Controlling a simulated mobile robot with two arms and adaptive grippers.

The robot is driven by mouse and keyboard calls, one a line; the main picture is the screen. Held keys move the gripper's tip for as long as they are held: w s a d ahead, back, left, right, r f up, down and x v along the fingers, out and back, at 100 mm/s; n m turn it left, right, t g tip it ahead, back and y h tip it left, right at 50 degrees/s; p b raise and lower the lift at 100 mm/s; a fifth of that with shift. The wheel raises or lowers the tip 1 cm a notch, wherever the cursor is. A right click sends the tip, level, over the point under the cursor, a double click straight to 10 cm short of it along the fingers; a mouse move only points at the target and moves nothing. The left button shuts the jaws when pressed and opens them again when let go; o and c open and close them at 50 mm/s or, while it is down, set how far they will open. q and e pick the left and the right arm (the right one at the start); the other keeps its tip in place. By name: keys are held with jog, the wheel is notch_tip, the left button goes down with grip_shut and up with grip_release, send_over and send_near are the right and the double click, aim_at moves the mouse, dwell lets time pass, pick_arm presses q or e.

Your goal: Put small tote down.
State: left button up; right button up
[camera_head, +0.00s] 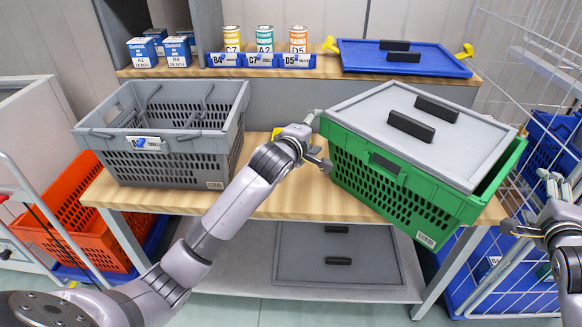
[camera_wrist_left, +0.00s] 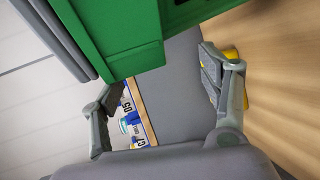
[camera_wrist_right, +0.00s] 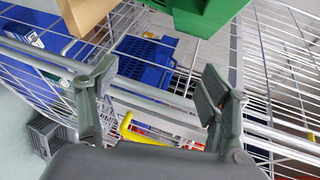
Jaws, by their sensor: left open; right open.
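A green tote (camera_head: 375,180) with a grey lid (camera_head: 372,108) bearing two black handles sits tilted on the right of the wooden table, its front right corner jutting past the front edge. My left gripper (camera_head: 318,140) is open beside the tote's left end. In the left wrist view the green wall (camera_wrist_left: 115,40) is just ahead of the open fingers (camera_wrist_left: 165,90), with nothing between them. My right gripper (camera_head: 528,200) is open and empty, right of the tote and apart from it. The tote's corner (camera_wrist_right: 205,12) shows at the top of the right wrist view.
A grey tote (camera_head: 170,160) stands on the table's left. Behind, a shelf holds cans (camera_head: 265,40), blue boxes (camera_head: 142,52) and a blue lid (camera_head: 400,60). A wire cage (camera_head: 530,60) stands close at right. An orange crate (camera_head: 75,220) is at lower left.

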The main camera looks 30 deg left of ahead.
jog(key=shift+v, duration=1.2)
jog(key=shift+f, duration=0.1)
